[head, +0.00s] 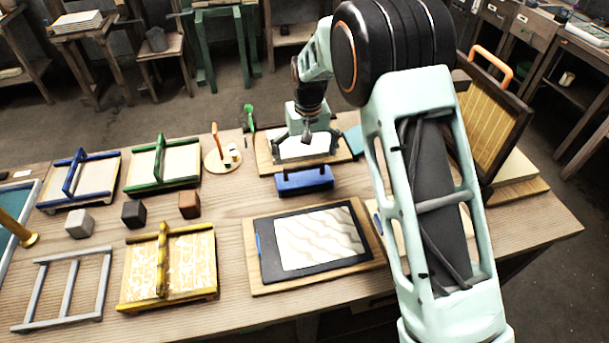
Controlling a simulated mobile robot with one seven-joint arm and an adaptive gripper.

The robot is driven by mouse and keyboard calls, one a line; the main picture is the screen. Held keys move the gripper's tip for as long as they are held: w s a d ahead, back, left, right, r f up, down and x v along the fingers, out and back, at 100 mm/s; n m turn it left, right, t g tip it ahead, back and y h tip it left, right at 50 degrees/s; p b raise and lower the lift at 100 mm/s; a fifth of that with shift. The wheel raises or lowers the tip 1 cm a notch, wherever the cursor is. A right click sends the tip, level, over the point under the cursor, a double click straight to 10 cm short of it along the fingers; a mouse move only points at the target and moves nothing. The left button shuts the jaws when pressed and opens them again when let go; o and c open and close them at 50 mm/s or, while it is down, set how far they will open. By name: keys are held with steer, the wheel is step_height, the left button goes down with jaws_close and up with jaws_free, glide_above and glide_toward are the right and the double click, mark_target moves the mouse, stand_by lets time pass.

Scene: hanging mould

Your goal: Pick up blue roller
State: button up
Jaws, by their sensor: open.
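The blue roller (305,182) looks like a short blue bar with two dark posts on its top. It lies on the table just in front of a wooden board (268,160) with a white sheet. My gripper (307,137) is open and seen from behind, over that board. In the picture it is just above and behind the roller. Nothing shows between its fingers. How high it hangs, and whether its tips reach the posts, I cannot tell.
A black-framed sheet on a board (262,284) lies in front of the roller. Wooden (189,205), black (133,214) and grey (79,223) cubes and several coloured frames stand left. A dark-framed screen with an orange handle (492,68) leans at right. My arm hides part of the table.

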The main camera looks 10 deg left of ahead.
mark_target(304, 165)
steer(key=shift+w+a+f+p, duration=0.1)
steer(key=shift+f+p, duration=0.05)
steer(key=shift+f, duration=0.7)
steer(key=shift+w+a+f+p, duration=0.1)
steer(key=shift+w+f+p, duration=0.1)
steer(key=shift+f, duration=0.6)
steer(key=shift+w+a+f+p, duration=0.1)
steer(key=shift+f+p, duration=0.05)
steer(key=shift+f, duration=0.7)
steer(key=c, duration=0.9)
steer(key=shift+r, duration=0.1)
